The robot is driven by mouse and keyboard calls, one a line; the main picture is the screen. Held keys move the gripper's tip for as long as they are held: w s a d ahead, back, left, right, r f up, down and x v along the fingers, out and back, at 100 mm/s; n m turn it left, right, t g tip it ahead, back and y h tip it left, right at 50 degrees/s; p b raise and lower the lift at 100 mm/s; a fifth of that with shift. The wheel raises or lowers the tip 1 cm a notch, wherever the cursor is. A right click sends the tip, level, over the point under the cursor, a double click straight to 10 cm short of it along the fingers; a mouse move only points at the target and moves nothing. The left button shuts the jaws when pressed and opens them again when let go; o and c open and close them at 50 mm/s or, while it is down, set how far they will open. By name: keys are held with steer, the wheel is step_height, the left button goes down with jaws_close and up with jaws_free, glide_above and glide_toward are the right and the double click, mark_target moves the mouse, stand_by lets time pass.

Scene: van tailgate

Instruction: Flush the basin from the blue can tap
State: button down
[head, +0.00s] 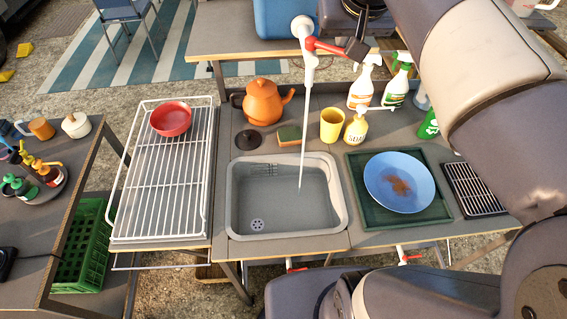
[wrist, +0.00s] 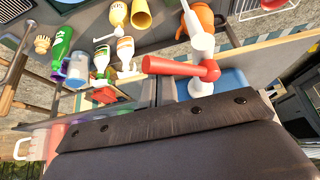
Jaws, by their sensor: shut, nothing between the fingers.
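The blue can (head: 285,20) stands on the raised back shelf, and part of it shows in the wrist view (wrist: 232,80). Its white tap (head: 303,28) has a red lever (head: 325,46), which points right toward my gripper. A thin stream of water (head: 304,135) falls from the spout into the grey basin (head: 235,200). The basin shows a drain at its lower left and no dishes. My gripper (head: 357,48) is shut and empty, close to the lever's end; whether they touch I cannot tell. In the wrist view the red lever (wrist: 172,66) lies just beyond my gripper's dark edge.
A wire rack with a red bowl (head: 170,119) is left of the basin. A blue plate with a brown stain (head: 400,182) lies on a green tray at right. An orange kettle (head: 264,102), sponge (head: 289,135), yellow cup (head: 332,125) and several bottles stand behind the basin.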

steer(key=r+p, duration=0.2)
steer(key=s+r+p, duration=0.1)
steer(key=r+p, duration=0.1)
steer(key=shift+a+r, duration=0.1)
steer(key=shift+r, duration=0.2)
stand_by(0.3)
steer(key=s+a, duration=0.4)
steer(key=shift+s+a, duration=0.35)
steer(key=shift+a, duration=0.05)
